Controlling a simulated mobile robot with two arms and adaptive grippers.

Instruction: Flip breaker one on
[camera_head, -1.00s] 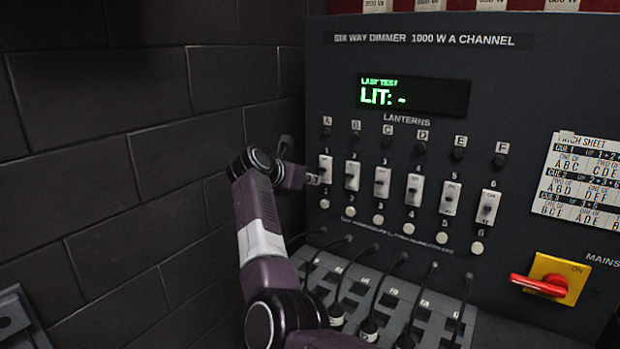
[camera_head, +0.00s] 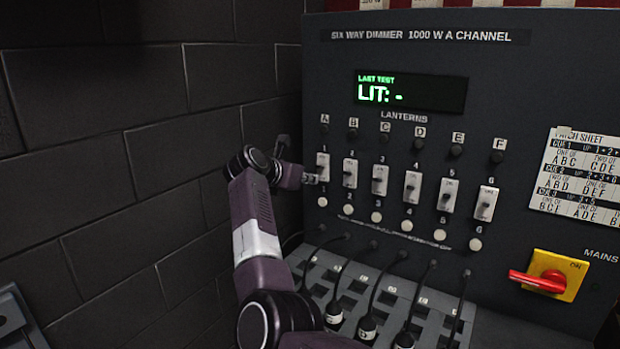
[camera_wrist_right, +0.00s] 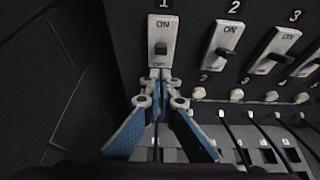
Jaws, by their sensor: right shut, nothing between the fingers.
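Breaker one (camera_head: 322,162) is the leftmost white switch plate in the row on the dark dimmer panel, under the number 1. In the right wrist view, breaker one (camera_wrist_right: 162,28) is straight ahead, with ON at its top and its dark lever below that word. My right gripper (camera_head: 312,179) is at the lower part of this plate. In the right wrist view, its closed fingertips (camera_wrist_right: 160,74) are just below the lever, at the plate's bottom edge. They hold nothing; whether they touch the plate is unclear. My left gripper is out of view.
Several similar breakers continue to the right, with breaker two (camera_head: 350,172) closest. Patch cables and sockets (camera_head: 385,295) lie below. A red mains handle (camera_head: 538,281) is at lower right. The display (camera_head: 410,92) reads "LIT: -". A brick wall (camera_head: 130,130) stands at left.

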